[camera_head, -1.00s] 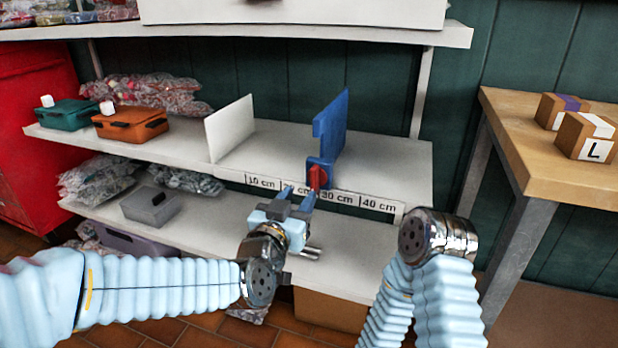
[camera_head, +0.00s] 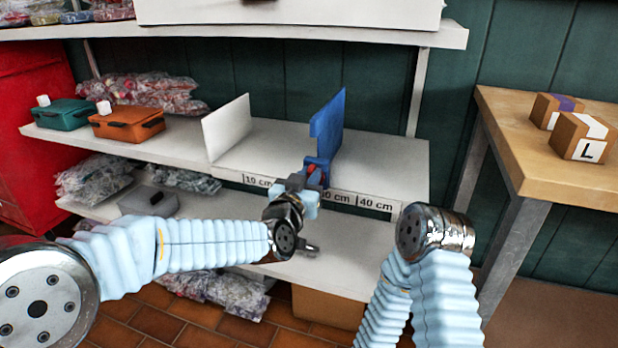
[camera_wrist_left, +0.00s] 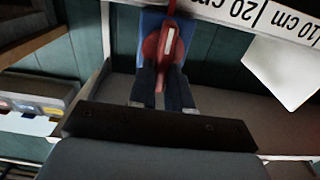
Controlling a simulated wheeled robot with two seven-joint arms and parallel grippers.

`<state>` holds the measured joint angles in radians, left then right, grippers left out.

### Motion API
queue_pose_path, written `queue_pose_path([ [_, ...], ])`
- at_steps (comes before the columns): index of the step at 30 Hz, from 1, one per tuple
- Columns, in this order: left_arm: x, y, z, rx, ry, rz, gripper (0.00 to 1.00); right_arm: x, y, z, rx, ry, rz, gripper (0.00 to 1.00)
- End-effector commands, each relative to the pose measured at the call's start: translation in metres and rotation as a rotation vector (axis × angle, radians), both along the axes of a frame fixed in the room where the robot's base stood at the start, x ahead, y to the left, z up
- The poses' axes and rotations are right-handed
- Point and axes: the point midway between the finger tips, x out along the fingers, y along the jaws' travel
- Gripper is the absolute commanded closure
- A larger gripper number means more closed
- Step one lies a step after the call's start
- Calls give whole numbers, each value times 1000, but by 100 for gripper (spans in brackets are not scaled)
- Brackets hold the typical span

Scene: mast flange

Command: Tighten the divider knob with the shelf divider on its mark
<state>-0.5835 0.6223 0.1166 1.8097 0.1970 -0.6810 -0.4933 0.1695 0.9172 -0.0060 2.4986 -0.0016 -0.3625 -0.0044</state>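The blue shelf divider (camera_head: 328,128) stands upright on the middle shelf, at the front label strip between the 20 cm and 30 cm labels. The red divider knob (camera_wrist_left: 166,45) has a raised handle with a white line on it. My left gripper (camera_wrist_left: 161,80) has its dark fingers on either side of the handle, with red filling the narrow gap between them. In the head view my left gripper (camera_head: 306,180) covers most of the knob and the 20 cm label. My right arm's end shows at the right, but its gripper does not.
A white panel (camera_head: 228,127) stands left of the divider on the shelf (camera_head: 380,165). Teal (camera_head: 62,114) and orange (camera_head: 127,123) boxes are farther left. Boxes (camera_head: 583,137) sit on a wooden table (camera_head: 530,125) at the right. The shelf right of the divider is clear.

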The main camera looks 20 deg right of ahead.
Motion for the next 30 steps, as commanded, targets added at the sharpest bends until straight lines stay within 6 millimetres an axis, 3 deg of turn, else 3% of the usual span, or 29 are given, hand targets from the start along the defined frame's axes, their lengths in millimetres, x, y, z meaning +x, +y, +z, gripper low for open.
queue_pose_path([
  [3, 0, 0, 0, 0, 0, 0, 100, 0, 0, 0, 0, 0, 0, 57],
  [17, -1, -1, 1, 40, -30, 0, 100, 0, 0, -1, 0, 0, 0, 57],
  [30, -4, -6, 0, 315, -219, 1, 100, 0, 1, -8, 2, 1, 1, 57],
])
